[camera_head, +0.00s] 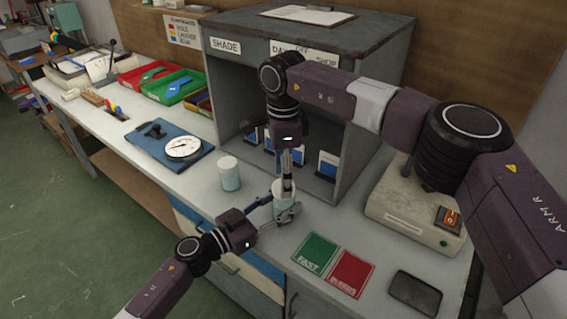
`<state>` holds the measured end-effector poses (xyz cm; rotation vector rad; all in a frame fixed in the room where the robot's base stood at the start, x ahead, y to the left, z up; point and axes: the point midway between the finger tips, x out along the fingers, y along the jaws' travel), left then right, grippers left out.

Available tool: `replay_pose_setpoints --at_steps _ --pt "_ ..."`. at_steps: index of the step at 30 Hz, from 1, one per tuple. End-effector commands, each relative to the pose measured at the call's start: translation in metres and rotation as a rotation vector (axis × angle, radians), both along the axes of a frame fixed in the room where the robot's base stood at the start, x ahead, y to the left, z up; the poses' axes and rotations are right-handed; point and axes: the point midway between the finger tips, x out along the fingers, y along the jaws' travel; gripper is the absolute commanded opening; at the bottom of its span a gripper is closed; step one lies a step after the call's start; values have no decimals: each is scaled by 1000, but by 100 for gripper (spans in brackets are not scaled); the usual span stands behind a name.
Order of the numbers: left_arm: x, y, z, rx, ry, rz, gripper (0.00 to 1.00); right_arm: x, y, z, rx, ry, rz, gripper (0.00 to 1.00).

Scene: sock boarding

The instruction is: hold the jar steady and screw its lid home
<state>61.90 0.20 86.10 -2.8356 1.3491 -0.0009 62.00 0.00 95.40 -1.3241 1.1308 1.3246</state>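The jar (280,206) stands upright on the grey bench in front of the shade cabinet. It is small and pale with a bluish body, and my grippers partly hide it. A white lid (284,186) is at its top; whether it sits level is too small to tell. My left gripper (283,211) comes in low from the left, with its fingers around the jar's body. My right gripper (286,175) points straight down over the jar, fingertips at the lid. Its fingers are seen edge-on, so their grip on the lid is unclear.
A second white-topped jar (229,174) stands close by on the left. A dial gauge on a blue board (170,147) lies farther left. The grey cabinet (350,120) stands behind. Green (316,252) and red (351,273) cards, a dark tray (415,292) and a beige switch box (405,215) lie right.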

Motion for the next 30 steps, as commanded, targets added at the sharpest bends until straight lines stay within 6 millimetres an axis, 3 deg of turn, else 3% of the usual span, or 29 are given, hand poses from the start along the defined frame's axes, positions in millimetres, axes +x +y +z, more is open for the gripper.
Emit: replay_pose_setpoints --at_steps 6,15,27,30 --pt "0 0 0 0 0 0 0 0 0 -17 0 0 0 55" --pt "0 0 0 0 0 0 0 0 0 -19 0 0 -1 55" --pt "0 0 0 0 0 0 0 0 0 -18 0 0 -1 11" --pt "0 0 0 0 0 0 0 0 0 -18 0 0 -15 11"
